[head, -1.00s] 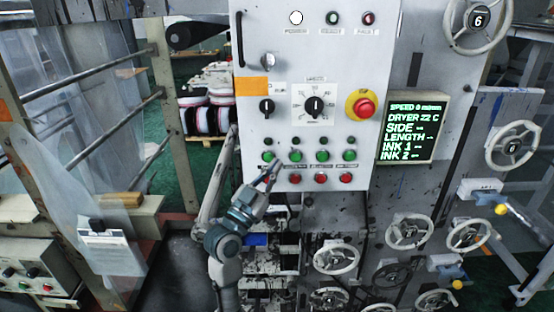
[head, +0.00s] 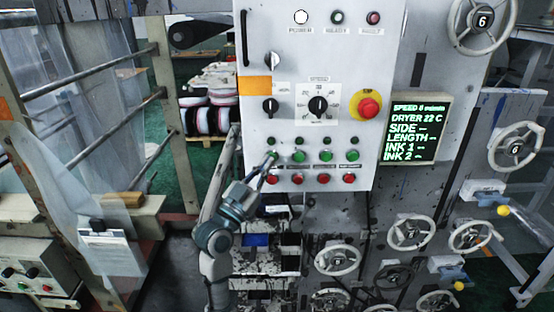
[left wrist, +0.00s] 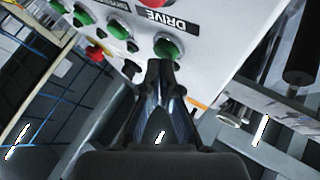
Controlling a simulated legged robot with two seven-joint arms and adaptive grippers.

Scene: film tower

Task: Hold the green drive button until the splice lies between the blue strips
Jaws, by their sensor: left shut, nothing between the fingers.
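The green drive button (left wrist: 167,48) sits beside the DRIVE label on the white panel in the left wrist view. In the head view it is the leftmost green button (head: 271,155), partly covered by my gripper. My left gripper (left wrist: 160,67) is shut and empty, with its fingertips at the lower edge of the drive button. In the head view the left gripper (head: 269,160) points up at this button; I cannot tell whether it is pressed. A blue patch (head: 256,240) shows below the panel. I cannot make out the splice. My right gripper is not in view.
More green buttons (head: 325,156) and a row of red buttons (head: 324,178) are close by. A red stop knob (head: 368,108) is higher on the panel. A screen (head: 417,129) reads speed 0. Handwheels (head: 338,258) stand at lower right.

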